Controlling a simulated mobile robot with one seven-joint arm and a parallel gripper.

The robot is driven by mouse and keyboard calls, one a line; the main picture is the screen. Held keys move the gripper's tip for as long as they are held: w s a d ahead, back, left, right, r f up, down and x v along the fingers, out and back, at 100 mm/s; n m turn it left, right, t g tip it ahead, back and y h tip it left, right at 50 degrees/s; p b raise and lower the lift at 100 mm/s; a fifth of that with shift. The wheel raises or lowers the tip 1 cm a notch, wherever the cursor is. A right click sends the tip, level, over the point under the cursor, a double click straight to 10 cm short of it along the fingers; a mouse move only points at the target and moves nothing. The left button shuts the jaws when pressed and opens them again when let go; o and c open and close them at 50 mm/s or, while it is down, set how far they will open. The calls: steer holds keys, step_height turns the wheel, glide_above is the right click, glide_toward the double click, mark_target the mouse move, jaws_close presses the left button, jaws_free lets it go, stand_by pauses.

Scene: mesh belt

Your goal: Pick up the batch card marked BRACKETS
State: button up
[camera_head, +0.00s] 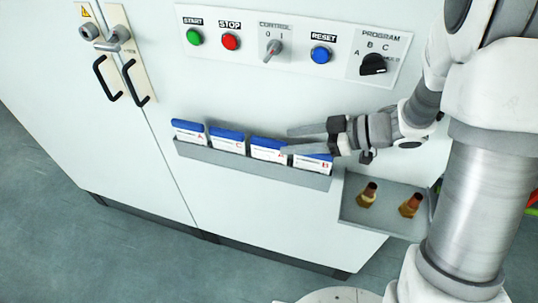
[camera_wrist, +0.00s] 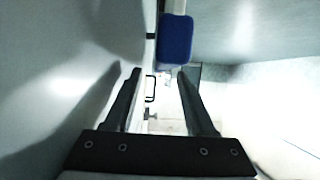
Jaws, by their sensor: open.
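Several white batch cards with blue top bands stand in a row in a grey rack (camera_head: 250,168) on the cabinet front. They are the far-left card (camera_head: 188,132), the second card (camera_head: 227,140), the third card (camera_head: 268,150) and the far-right card (camera_head: 318,165). Red letters show on them, but the printed names are too small to read, so I cannot tell which says BRACKETS. My gripper (camera_head: 287,141) is open and empty, in front of the two right cards, partly covering them. In the wrist view a blue block-like piece (camera_wrist: 176,38), probably a card top, lies beyond the fingertips.
A control panel (camera_head: 297,47) with buttons and knobs sits above the rack. A small grey tray (camera_head: 385,218) with two brass-coloured fittings is at the lower right of the rack. Door handles (camera_head: 108,78) stick out at the left.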

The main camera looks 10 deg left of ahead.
mark_target(282, 143)
steer(key=shift+b+x, duration=0.35)
steer(key=shift+x, duration=2.35)
steer(key=shift+d, duration=0.1)
jaws_close()
